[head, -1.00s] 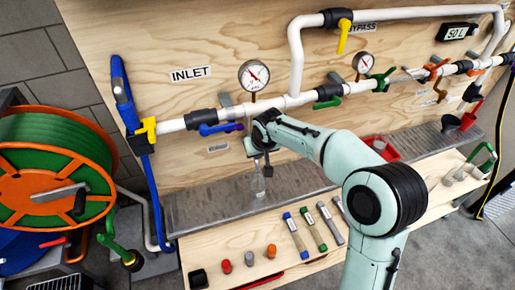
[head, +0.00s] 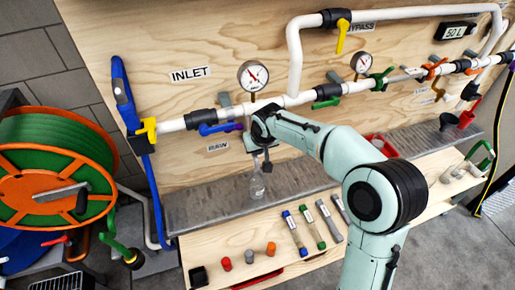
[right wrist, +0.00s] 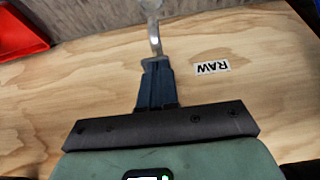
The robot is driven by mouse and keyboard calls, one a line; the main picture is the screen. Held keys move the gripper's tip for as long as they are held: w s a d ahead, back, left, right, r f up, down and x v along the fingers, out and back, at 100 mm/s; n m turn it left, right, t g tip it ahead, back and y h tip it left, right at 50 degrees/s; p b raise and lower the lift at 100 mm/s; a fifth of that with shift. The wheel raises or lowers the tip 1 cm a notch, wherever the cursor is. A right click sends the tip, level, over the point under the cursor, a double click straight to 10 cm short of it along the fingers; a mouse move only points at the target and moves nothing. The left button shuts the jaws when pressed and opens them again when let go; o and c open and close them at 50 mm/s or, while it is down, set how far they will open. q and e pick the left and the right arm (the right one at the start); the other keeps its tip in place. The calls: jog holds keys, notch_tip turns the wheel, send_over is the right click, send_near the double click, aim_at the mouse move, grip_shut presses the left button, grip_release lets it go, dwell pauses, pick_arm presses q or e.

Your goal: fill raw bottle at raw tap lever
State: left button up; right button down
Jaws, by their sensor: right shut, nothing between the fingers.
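The raw bottle (head: 257,187) is a small clear bottle standing upright on the grey metal ledge, below my right gripper in the head view. My right gripper (head: 265,160) is shut and empty, pointing down in front of the board just right of the RAW label (head: 218,146). In the right wrist view its dark blue fingers (right wrist: 157,85) are together, with the RAW label (right wrist: 212,67) upside down beside them. A curved silvery piece with a rounded end (right wrist: 152,25) lies beyond the fingertips; I cannot tell what it is. My left gripper is not in view.
A white pipe (head: 295,98) with valves and gauges runs above. The grey ledge (head: 205,200) crosses below it. A wooden shelf (head: 215,245) in front holds caps and tubes. A red bin (head: 383,146) stands right, a hose reel (head: 50,180) left.

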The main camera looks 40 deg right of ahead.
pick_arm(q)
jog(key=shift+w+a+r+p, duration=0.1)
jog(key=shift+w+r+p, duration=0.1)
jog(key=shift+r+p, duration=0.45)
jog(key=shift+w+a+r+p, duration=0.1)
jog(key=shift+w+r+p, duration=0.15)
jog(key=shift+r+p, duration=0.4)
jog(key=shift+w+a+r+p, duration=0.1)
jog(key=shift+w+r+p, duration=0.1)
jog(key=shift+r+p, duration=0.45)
pick_arm(e)
jog(key=w+v, duration=0.1)
jog(key=v, duration=0.5)
jog(key=w+d+r+v, duration=0.1)
jog(key=v, duration=0.6)
jog(key=shift+w+a+r, duration=0.2)
jog(key=shift+r, duration=0.15)
